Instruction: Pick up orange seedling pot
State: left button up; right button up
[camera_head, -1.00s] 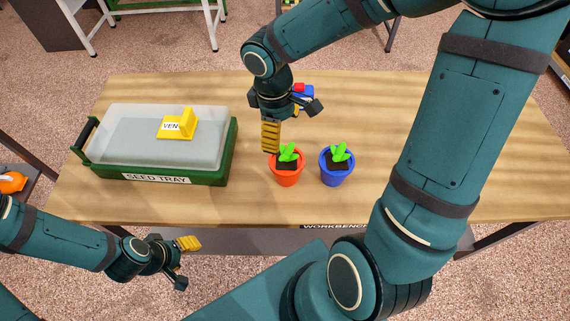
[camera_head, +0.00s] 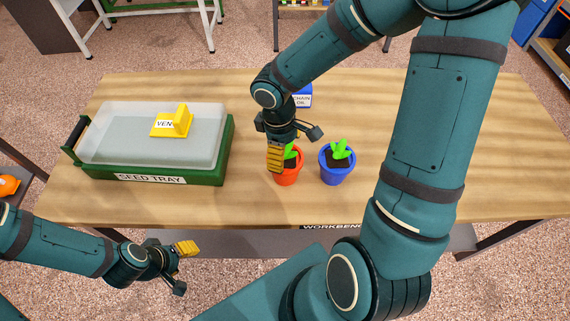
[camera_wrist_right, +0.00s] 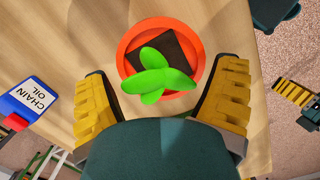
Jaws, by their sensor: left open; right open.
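The orange seedling pot (camera_head: 287,178) stands upright on the workbench, with dark soil and a green seedling (camera_head: 291,157). My right gripper (camera_head: 277,160) is open above it, and its yellow finger overlaps the pot's left side in the head view. In the right wrist view the orange pot (camera_wrist_right: 131,74) lies ahead, between and beyond the two open yellow fingers (camera_wrist_right: 160,100); no contact is visible. My left gripper (camera_head: 185,262) is open and empty, low in front of the bench.
A blue pot (camera_head: 337,172) with a seedling stands close to the right of the orange one. A green seed tray (camera_head: 205,177) with a clear lid and yellow vent is at the left. A chain oil container (camera_head: 302,97) stands behind my right gripper. The workbench (camera_head: 500,150) is clear at right.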

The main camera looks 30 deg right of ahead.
jog(key=c, duration=1.5)
jog(key=shift+r, duration=0.1)
